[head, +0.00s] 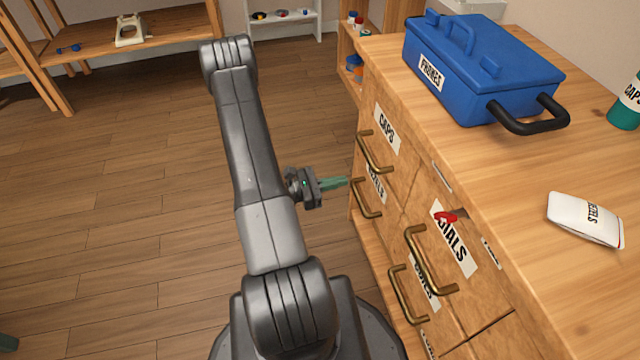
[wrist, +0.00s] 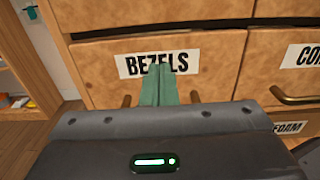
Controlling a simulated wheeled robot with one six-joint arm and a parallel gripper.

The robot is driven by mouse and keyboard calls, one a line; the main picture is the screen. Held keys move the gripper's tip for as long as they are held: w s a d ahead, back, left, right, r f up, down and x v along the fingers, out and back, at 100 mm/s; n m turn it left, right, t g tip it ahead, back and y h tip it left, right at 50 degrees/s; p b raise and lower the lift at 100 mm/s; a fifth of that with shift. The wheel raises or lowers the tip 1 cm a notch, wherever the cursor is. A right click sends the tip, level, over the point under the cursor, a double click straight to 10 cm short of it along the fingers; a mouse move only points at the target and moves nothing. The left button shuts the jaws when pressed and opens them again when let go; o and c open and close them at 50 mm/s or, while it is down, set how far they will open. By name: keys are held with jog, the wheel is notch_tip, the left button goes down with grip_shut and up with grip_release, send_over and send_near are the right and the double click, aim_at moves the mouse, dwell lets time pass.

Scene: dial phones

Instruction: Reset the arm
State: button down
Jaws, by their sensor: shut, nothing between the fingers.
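My arm stands upright in the middle of the head view, bent at the top, with its wrist hanging beside the cabinet. My gripper (head: 345,182) has green fingers and points right at the drawer fronts. In the wrist view the fingers of my gripper (wrist: 158,72) are shut together, with nothing between them. They are in front of the BEZELS label (wrist: 135,66) on a drawer front, and cover part of the word. The handle of that drawer (wrist: 126,101) is mostly hidden behind the fingers and gripper body. I cannot tell whether the fingertips touch the drawer.
The wooden cabinet (head: 395,205) with brass handles stands close at the right. On its top are a blue PHONES box (head: 470,75), a white packet (head: 585,219) and a green bottle (head: 627,112). Shelves stand at the back.

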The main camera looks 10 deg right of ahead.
jog(key=shift+s+a+p, duration=0.15)
jog(key=shift+a+p, duration=0.15)
jog(key=shift+a, duration=2)
jog(key=shift+d, duration=0.1)
jog(key=w+d+b, duration=0.1)
jog(key=d, duration=1.2)
jog(key=shift+d, duration=0.4)
jog(key=shift+a, duration=0.15)
